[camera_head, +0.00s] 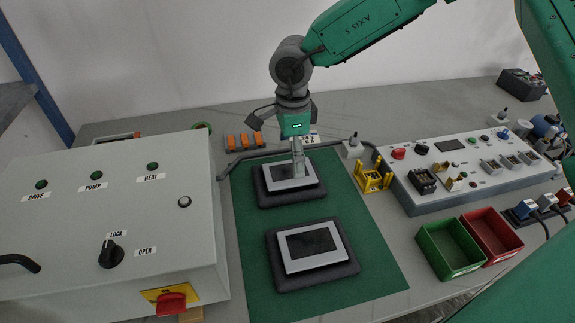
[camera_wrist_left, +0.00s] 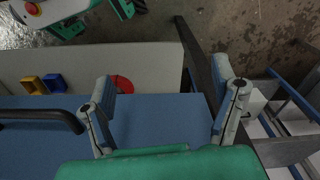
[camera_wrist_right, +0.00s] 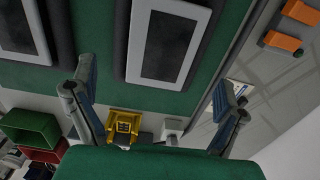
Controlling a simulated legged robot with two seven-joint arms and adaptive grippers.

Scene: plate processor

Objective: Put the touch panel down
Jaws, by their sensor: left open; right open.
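Two grey-framed touch panels with dark screens lie on black pads on a green mat (camera_head: 375,270). The far panel (camera_head: 283,184) rests flat on its pad (camera_head: 285,200), and the near panel (camera_head: 313,262) rests on the other pad (camera_head: 350,265). My right gripper (camera_head: 298,165) is above the far panel, pointing down. In the right wrist view its fingers (camera_wrist_right: 155,85) are spread wide with nothing between them; the far panel (camera_wrist_right: 184,78) shows beyond them. My left gripper (camera_wrist_left: 162,75) is open and empty above a blue surface, outside the head view.
A grey control box (camera_head: 60,230) stands left of the mat. A yellow stand (camera_head: 372,178), a console (camera_head: 450,195), and green (camera_head: 432,258) and red (camera_head: 505,240) bins are on the right. Orange blocks (camera_head: 245,141) lie behind the mat.

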